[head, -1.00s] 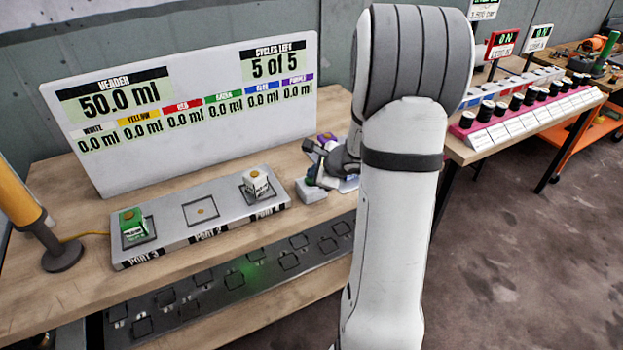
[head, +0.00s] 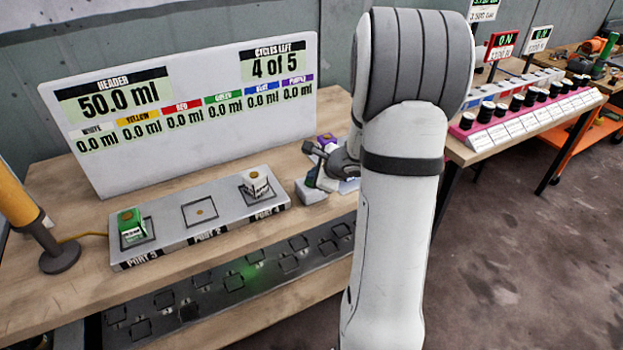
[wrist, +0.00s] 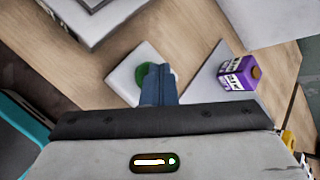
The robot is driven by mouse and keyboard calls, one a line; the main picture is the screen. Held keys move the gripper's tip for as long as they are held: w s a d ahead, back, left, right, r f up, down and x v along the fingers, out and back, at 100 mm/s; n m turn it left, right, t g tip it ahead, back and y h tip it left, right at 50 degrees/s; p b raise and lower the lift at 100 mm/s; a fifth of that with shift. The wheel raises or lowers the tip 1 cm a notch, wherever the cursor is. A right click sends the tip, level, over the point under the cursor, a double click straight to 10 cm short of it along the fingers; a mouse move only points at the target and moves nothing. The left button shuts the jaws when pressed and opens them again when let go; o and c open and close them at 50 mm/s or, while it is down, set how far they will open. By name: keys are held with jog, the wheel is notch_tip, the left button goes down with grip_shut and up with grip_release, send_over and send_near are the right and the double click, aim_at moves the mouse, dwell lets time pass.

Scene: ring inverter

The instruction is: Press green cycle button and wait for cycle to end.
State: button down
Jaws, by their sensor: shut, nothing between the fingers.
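The round green cycle button (wrist: 144,76) shows in the wrist view on a pale square base (wrist: 122,80). My gripper (wrist: 159,70) is shut and empty, its fingers at the button and covering part of its right side. I cannot tell whether they touch it. In the head view my gripper (head: 314,160) is over a small pale box (head: 310,191) at the right of the bench, partly behind my arm. The display board (head: 190,110) reads header 50.0 ml, cycles left 4 of 5, and 0.0 ml for every colour.
A port block (head: 200,215) holds a green cartridge (head: 131,226) at the left and a white one (head: 254,182) at the right; its middle port is empty. A purple cartridge (wrist: 238,73) stands right of the button. A yellow post (head: 25,190) stands far left.

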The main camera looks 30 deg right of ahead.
jog(key=shift+r+p, duration=0.55)
jog(key=shift+r, duration=0.35)
jog(key=shift+r, duration=0.1)
notch_tip(320, 180, up, 5)
jog(key=p, duration=0.4)
dwell(0.5)
jog(key=s+a+r+n+g+y, duration=0.1)
jog(key=s+a+r+n+g, duration=0.15)
jog(key=s+a+n, duration=0.45)
jog(key=s+a+r+n+g+y, duration=0.1)
jog(key=s+a+r+n, duration=0.25)
jog(key=a+n, duration=0.4)
jog(key=s+a+r+n+g+h, duration=0.1)
jog(key=s+n+h, duration=0.1)
jog(key=s+n, duration=0.3)
jog(key=s+r+n+g+h, duration=0.1)
jog(key=s+n, duration=0.3)
jog(key=s, duration=0.5)
jog(key=shift+s+a+r+n+g+h, duration=0.35)
jog(key=shift+r+h, duration=0.1)
jog(key=shift+h, duration=0.15)
